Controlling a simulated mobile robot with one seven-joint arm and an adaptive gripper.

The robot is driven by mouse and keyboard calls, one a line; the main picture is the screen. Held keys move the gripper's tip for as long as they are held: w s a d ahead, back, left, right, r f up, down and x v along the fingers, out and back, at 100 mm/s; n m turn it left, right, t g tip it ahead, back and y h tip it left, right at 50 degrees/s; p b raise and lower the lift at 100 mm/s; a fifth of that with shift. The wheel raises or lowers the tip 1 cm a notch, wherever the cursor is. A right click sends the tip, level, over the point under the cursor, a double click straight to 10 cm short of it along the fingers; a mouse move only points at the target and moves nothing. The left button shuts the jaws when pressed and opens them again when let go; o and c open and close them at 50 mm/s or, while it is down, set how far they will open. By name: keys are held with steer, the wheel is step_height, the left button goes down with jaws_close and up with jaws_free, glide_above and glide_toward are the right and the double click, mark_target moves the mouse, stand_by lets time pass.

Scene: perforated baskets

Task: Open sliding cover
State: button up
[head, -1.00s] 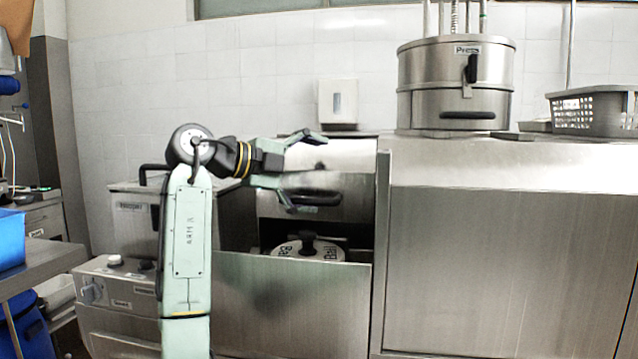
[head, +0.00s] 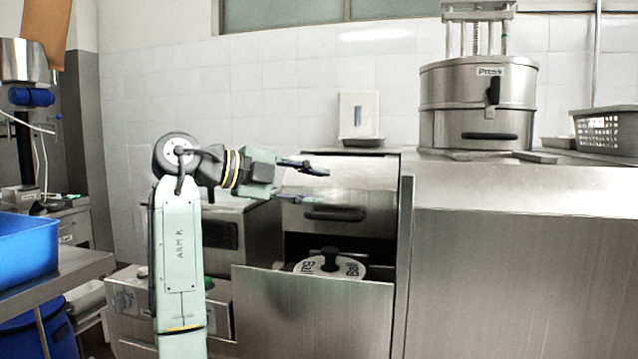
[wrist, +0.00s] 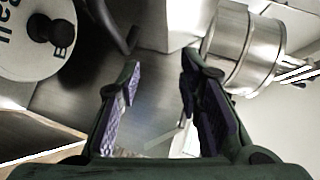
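The sliding cover (head: 365,185) is a curved metal panel with a black bar handle (head: 335,213), above an open gap in the steel cabinet. A white round lid marked "Ball" (head: 347,268) with a black knob sits in the gap; it also shows at the upper left of the wrist view (wrist: 25,62). My gripper (head: 316,186) is open and empty, in front of the cover, with its fingertips just above the handle in the head view. In the wrist view the fingers (wrist: 162,65) are apart, and a dark curved bar, seemingly the handle, lies beyond the left finger. Contact cannot be told.
A steel press pot (head: 478,105) and a grey perforated basket (head: 610,132) stand on the counter at right. The cabinet's front panel (head: 315,310) is below the gap. A blue bin (head: 25,250) is at far left. A white dispenser (head: 359,115) hangs on the tiled wall.

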steer(key=s+a+p, duration=0.1)
steer(key=s+a, duration=0.1)
steer(key=a, duration=0.3)
steer(key=shift+s+a+r+p, duration=0.35)
steer(key=shift+s+a, duration=0.05)
stand_by(0.3)
steer(key=shift+r+p, duration=0.1)
steer(key=shift+p, duration=0.2)
